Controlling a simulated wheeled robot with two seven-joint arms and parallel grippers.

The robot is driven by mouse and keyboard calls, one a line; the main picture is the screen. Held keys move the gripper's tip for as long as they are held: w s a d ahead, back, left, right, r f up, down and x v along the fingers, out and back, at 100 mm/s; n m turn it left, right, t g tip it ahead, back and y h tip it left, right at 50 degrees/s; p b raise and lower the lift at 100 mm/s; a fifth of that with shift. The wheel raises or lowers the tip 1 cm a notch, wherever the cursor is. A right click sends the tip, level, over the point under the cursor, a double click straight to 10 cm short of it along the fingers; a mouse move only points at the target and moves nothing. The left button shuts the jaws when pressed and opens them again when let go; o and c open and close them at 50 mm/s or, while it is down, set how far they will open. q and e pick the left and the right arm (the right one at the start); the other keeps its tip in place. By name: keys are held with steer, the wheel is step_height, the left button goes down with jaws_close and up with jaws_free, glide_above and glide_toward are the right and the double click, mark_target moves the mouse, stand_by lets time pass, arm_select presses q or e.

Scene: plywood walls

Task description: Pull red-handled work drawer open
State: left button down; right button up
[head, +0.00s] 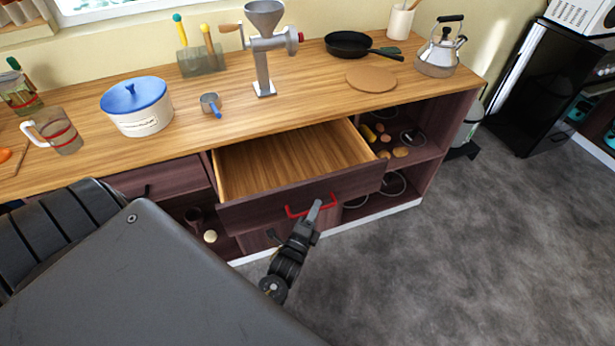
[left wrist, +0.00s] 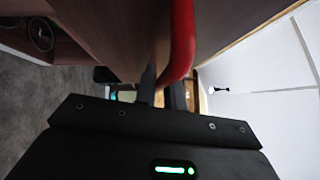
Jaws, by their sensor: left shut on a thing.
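The work drawer (head: 290,161) is pulled out from under the wooden counter, and its bare wooden inside shows. Its dark front (head: 345,187) carries a red handle (head: 297,213). My left gripper (head: 313,213) is shut on the red handle at its right part. In the left wrist view the red handle (left wrist: 180,45) runs down between the fingers (left wrist: 165,90), close to the dark drawer front (left wrist: 110,35). My right gripper is not seen in either view.
The counter (head: 320,90) holds a blue-lidded pot (head: 140,117), a grinder (head: 264,40), a pan (head: 350,44) and a kettle (head: 438,57). A closed drawer (head: 165,182) sits left of the open one. Open shelves with food lie right. Grey floor (head: 450,260) is clear in front.

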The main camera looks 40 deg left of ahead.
arm_select(q)
steer(key=shift+s+d, duration=0.45)
steer(key=shift+d, duration=0.15)
steer(key=shift+s+d, duration=0.4)
steer(key=shift+d, duration=0.2)
steer(key=c, duration=1.5)
jaws_free()
steer(key=b+v, duration=0.1)
steer(key=v, duration=0.9)
steer(key=shift+s+b, duration=0.35)
steer(key=shift+b, duration=0.05)
